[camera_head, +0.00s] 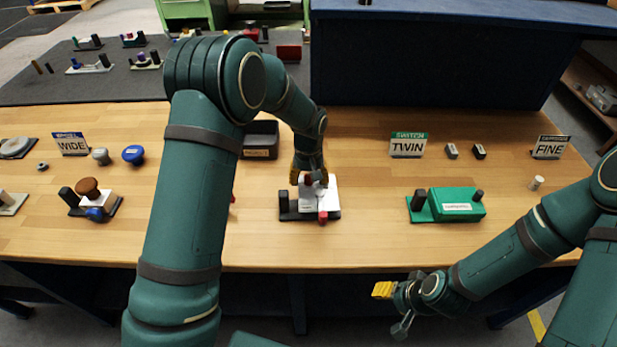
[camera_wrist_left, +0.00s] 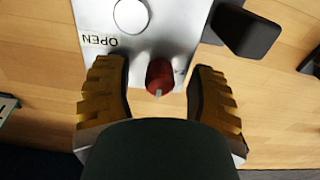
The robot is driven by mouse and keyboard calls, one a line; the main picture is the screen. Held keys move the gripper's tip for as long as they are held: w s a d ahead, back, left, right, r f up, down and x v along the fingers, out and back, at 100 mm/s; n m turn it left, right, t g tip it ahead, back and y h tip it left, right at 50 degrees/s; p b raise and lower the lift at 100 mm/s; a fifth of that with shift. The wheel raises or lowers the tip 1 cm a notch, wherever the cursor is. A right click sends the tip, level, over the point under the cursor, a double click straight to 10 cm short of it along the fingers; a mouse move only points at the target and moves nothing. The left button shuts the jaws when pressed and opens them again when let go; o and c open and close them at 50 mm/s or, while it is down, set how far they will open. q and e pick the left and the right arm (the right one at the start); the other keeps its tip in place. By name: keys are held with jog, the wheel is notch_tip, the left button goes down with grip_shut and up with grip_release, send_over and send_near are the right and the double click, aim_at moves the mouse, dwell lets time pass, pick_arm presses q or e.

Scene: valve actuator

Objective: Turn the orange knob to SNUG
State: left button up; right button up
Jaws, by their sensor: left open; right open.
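A brown-orange mushroom knob (camera_head: 88,187) stands on a small unit at the left of the bench; I read no SNUG mark there. My left gripper (camera_head: 310,182) is over a different unit, a white block (camera_head: 333,193) on a dark base at the bench's middle. In the left wrist view, its open yellow fingers (camera_wrist_left: 160,98) straddle a red knob (camera_wrist_left: 160,75) with a pale pointer, without visible contact. The plate (camera_wrist_left: 85,12) there reads OPEN beside a white round part (camera_wrist_left: 130,15). My right gripper (camera_head: 391,306) is open and empty, in front of the bench edge.
A green box (camera_head: 460,204) stands to the right on the bench, below the TWIN sign (camera_head: 408,145). A dark bin (camera_head: 261,140) is behind my left arm. A blue knob (camera_head: 133,154) is at the left. The bench front between the centre unit and green box is clear.

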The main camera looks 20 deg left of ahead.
aim_at(309, 176)
pick_arm(q)
jog(key=shift+r, duration=0.1)
notch_tip(309, 176, up, 12)
dwell(0.5)
dwell(0.4)
